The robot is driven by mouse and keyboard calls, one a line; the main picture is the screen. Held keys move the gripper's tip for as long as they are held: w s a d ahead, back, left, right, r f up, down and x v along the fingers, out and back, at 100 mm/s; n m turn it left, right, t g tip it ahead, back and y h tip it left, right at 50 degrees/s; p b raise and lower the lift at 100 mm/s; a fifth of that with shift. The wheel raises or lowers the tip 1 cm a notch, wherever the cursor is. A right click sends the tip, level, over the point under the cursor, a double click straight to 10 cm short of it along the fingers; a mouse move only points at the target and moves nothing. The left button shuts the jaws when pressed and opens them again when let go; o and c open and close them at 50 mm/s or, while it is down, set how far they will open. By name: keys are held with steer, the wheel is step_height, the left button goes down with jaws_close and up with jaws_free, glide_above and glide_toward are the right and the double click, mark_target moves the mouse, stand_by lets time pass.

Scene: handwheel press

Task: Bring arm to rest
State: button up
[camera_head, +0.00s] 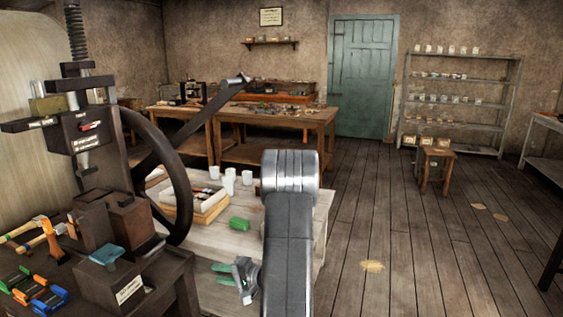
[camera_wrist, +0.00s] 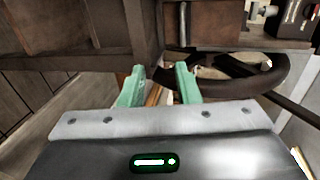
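My gripper (camera_head: 222,274) shows low in the head view, beside my grey arm. Its green fingers point left, toward the press base (camera_head: 150,280), with a visible gap to the base in the picture. In the wrist view my gripper (camera_wrist: 160,80) has its two fingers apart, and nothing is held between them. The press's dark handwheel (camera_head: 187,205) stands up and to the left of my gripper, clear of the fingers. The handwheel (camera_wrist: 272,84) also shows at the right in the wrist view. My arm hides part of the bench.
A pale bench (camera_head: 300,222) holds a wooden tray (camera_head: 208,216), white cups (camera_head: 229,182) and a green cylinder (camera_head: 239,224). Tools with coloured handles (camera_head: 35,290) lie at the lower left. A small stool (camera_head: 436,170) stands at the right. The wooden floor (camera_head: 400,240) is mostly clear.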

steer(key=shift+b+v, duration=0.3)
steer(key=shift+v, duration=1.1)
steer(key=shift+s+f, duration=0.1)
steer(key=shift+f, duration=0.05)
